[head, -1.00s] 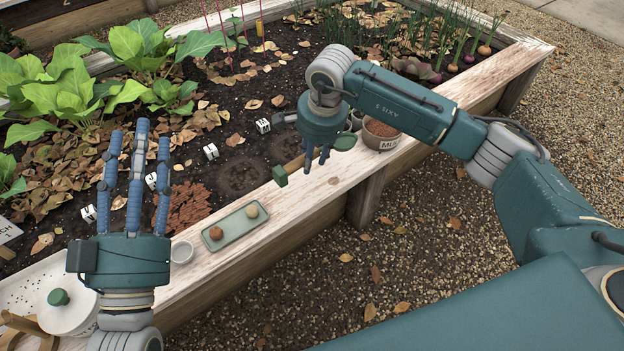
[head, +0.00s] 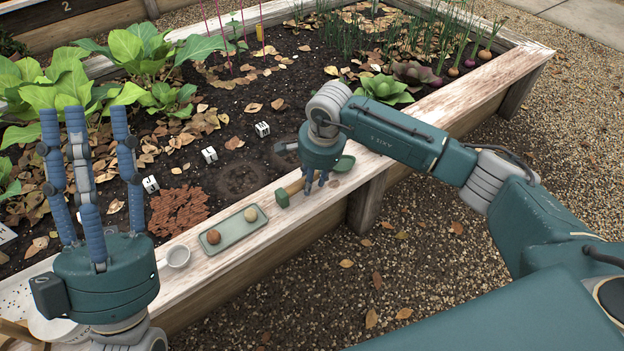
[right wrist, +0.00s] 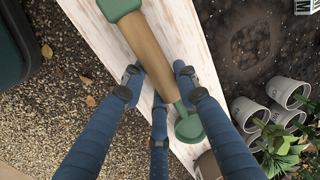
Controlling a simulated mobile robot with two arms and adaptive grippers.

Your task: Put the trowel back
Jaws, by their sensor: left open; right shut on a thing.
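The trowel has a wooden handle, a green end cap and a green rounded part at its other end. In the head view the trowel's cap (head: 282,198) is left of my right gripper (head: 318,182), and its green rounded end shows to the right. My right gripper is shut on the trowel, over the bed's white wooden ledge (head: 222,268). In the right wrist view the trowel's handle (right wrist: 146,48) runs between the blue fingers. I cannot tell whether the trowel touches the ledge. My left gripper (head: 88,130) is open and empty, fingers upward, at the left.
A green tray (head: 234,236) with two small balls and a small white cup (head: 178,256) stand on the ledge to the left. Lettered white cubes (head: 209,154) stand in the soil. Several grey pots (right wrist: 287,91) with plants show in the right wrist view. Gravel (head: 340,270) lies in front.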

